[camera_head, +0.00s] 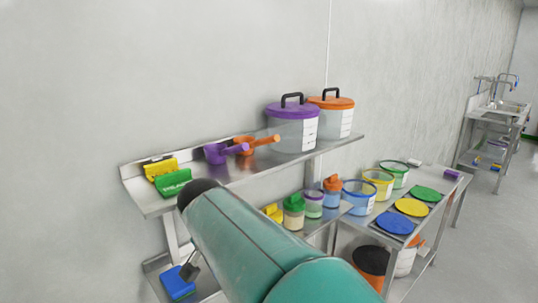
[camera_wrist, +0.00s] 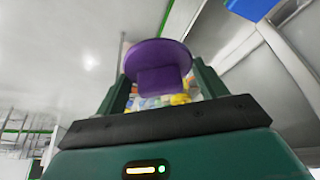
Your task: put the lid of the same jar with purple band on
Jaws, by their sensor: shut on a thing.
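My gripper (camera_wrist: 163,88) is shut on a purple lid (camera_wrist: 160,55) by its narrower knob, with the wide disc beyond the fingers. In the head view my arm hides the gripper and the held lid. A small clear jar with a purple band (camera_head: 313,204) stands open and upright in a row on the lower steel surface. It is between a jar with a green lid (camera_head: 294,211) and a blue-banded jar with an orange lid (camera_head: 332,191). The gap between lid and jar cannot be judged.
A yellow-lidded jar (camera_head: 273,212) is partly behind my arm. The upper shelf (camera_head: 250,167) holds scoops and big tubs, one with a purple lid (camera_head: 293,110). Open tubs and flat lids, such as the blue lid (camera_head: 395,223), cover the right table.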

